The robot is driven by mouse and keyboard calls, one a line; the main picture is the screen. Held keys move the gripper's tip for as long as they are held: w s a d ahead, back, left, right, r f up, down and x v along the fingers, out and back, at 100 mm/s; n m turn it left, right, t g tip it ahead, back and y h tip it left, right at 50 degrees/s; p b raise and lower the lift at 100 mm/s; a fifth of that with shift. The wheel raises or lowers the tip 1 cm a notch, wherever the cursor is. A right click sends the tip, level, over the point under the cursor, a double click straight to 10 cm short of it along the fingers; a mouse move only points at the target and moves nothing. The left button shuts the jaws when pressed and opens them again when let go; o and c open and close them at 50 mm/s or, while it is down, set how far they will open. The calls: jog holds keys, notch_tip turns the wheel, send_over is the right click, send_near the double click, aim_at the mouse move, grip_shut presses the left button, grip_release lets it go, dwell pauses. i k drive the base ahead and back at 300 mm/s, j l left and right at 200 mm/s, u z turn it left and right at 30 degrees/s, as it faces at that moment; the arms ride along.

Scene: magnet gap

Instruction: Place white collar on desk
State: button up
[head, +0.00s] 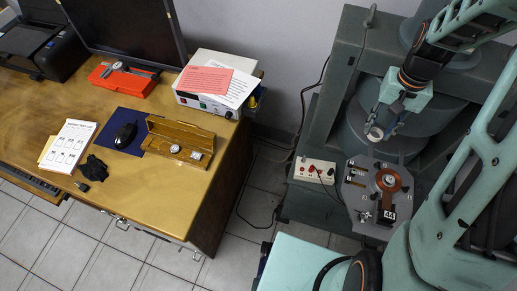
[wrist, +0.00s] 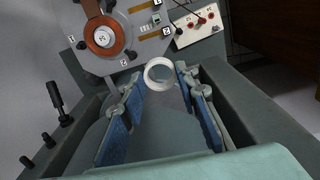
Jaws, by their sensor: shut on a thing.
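The white collar (wrist: 160,74) is a short pale ring. It sits between the fingertips of my gripper (wrist: 157,84), which is shut on it. In the head view, the collar (head: 375,133) shows below my gripper (head: 385,125), in front of the big grey-green round magnet body. It is held beside the grey instrument plate, apart from the desk. The wooden desk (head: 150,208) stands at the left of the head view, across a floor gap from the magnet.
On the desk are an open wooden case (head: 181,128), a mouse (head: 125,135), papers (head: 70,143), a red box (head: 122,78), a monitor and a white instrument (head: 215,108). The front right desktop is clear. The plate with a copper ring (head: 405,181) and a switch box (head: 315,169) stand near the magnet.

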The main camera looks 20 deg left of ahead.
aim_at(167, 206)
jog(key=u, duration=0.4)
jog(key=k+u, duration=0.1)
jog(key=u, duration=0.35)
jog(key=l+u, duration=0.1)
jog(key=u, duration=0.75)
jog(key=k+u, duration=0.1)
jog(key=u, duration=0.3)
jog(key=i+j+u, duration=0.15)
jog(key=u, duration=0.25)
jog(key=i, duration=0.35)
